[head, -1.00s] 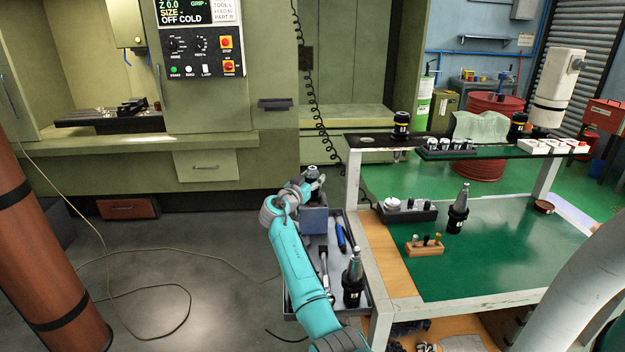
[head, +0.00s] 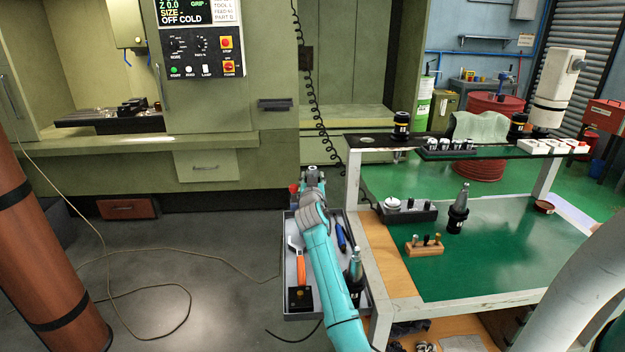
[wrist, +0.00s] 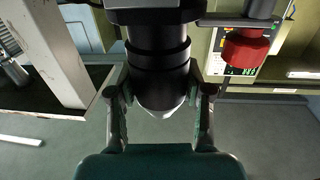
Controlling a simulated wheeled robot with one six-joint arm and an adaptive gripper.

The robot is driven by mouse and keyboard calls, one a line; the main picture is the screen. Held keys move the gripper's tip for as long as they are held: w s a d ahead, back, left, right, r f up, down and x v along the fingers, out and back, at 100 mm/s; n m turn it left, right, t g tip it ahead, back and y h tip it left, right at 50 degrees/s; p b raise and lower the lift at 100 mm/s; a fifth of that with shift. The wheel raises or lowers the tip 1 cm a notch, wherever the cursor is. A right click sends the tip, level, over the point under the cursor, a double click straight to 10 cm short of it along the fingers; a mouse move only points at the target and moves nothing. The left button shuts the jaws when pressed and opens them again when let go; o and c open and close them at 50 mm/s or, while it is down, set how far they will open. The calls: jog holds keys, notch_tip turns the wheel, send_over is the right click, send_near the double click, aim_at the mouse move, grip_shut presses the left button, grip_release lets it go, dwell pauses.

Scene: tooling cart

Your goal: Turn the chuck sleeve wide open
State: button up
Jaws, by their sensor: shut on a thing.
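The chuck sleeve (wrist: 158,55) is a black ringed cylinder with a pale conical tip, in the top middle of the wrist view. My gripper (wrist: 160,85) has one finger on each side of it and is shut on the sleeve. In the head view my gripper (head: 313,178) is above the far end of the tool tray, and my own arm and wrist hide most of the chuck. How far the sleeve is turned cannot be read.
A red cylindrical part (wrist: 246,48) is close to the right of the chuck. The grey tray (head: 289,262) holds an orange-handled wrench (head: 300,265), a blue tool (head: 341,238) and a tapered holder (head: 355,268). The cart (head: 380,300) stands to the right; open floor lies left.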

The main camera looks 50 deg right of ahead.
dwell(0.4)
jog(key=o, duration=1.2)
jog(key=v, duration=1.2)
